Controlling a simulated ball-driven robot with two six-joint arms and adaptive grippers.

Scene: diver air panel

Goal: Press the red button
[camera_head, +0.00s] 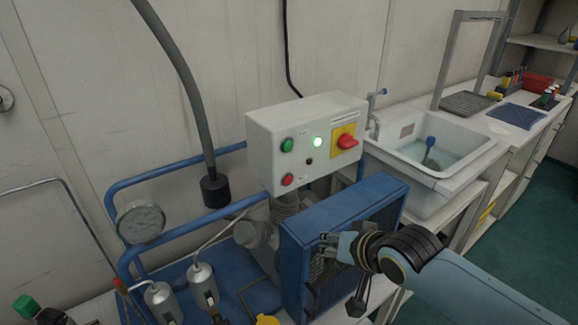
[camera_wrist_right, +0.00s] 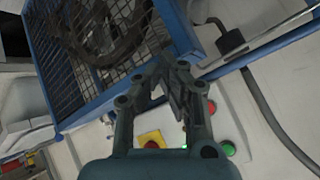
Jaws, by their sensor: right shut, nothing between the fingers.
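The red button (camera_head: 288,180) is a small round button low on the left of the front of the white control box (camera_head: 262,140). In the right wrist view the red button (camera_wrist_right: 211,107) shows just right of the fingers. My right gripper (camera_head: 326,246) is shut and empty. In the head view it appears below and to the right of the button, in front of the blue compressor guard (camera_head: 292,270), apart from the button. My left gripper is not in view.
The box also carries a green button (camera_head: 288,145), a lit green lamp (camera_head: 318,142) and a red rotary switch (camera_head: 347,141) on a yellow plate. A grey hose (camera_head: 185,75) hangs left of it. A gauge (camera_head: 140,222) and blue rails stand left. A sink (camera_head: 435,150) is right.

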